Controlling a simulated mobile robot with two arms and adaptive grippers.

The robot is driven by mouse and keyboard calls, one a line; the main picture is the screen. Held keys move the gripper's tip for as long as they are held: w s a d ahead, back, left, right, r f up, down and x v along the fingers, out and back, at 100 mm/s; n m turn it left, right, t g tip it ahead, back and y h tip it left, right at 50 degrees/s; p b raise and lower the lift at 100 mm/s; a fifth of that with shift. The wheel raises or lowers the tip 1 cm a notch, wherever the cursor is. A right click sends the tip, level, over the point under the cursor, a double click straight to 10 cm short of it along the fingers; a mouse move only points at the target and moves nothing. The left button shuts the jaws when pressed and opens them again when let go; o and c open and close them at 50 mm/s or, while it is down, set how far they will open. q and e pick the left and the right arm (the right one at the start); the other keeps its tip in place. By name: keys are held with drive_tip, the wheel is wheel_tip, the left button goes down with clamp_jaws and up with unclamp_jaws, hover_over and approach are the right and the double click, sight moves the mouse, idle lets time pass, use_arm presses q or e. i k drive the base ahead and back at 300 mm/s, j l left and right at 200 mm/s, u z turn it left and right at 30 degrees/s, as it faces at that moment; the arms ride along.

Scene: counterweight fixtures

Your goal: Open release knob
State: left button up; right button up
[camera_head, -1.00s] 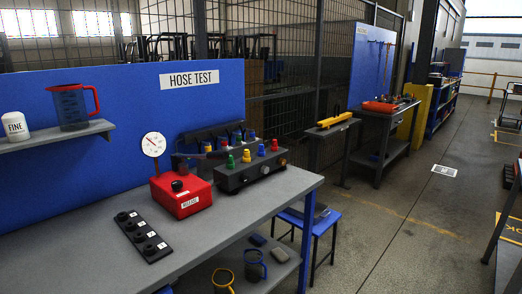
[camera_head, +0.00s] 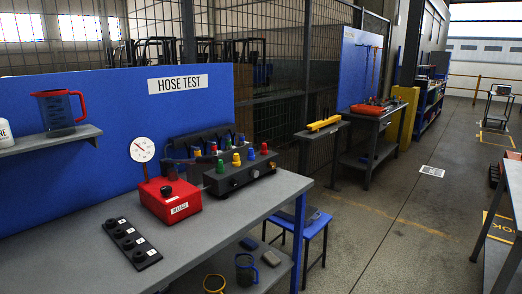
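The release knob (camera_head: 166,190) is a small black knob on top of a red box (camera_head: 178,208). The box has a white label reading RELEASE on its front and stands on the grey bench (camera_head: 82,252). A round white gauge (camera_head: 142,149) rises behind the box. Whether the knob is open or closed cannot be told. Neither of my grippers shows in the head view.
A dark manifold (camera_head: 240,172) with coloured caps stands right of the red box. A black strip (camera_head: 131,243) with several round fittings lies in front. A shelf (camera_head: 50,142) holds a clear jug (camera_head: 61,112). Open floor (camera_head: 390,215) lies right of the bench.

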sight(165, 190)
drive_tip(key=i+j+z, duration=0.1)
drive_tip(key=i, duration=0.3)
drive_tip(key=i+j, duration=0.35)
drive_tip(key=i+l+z, duration=0.05)
drive_tip(key=i, duration=0.05)
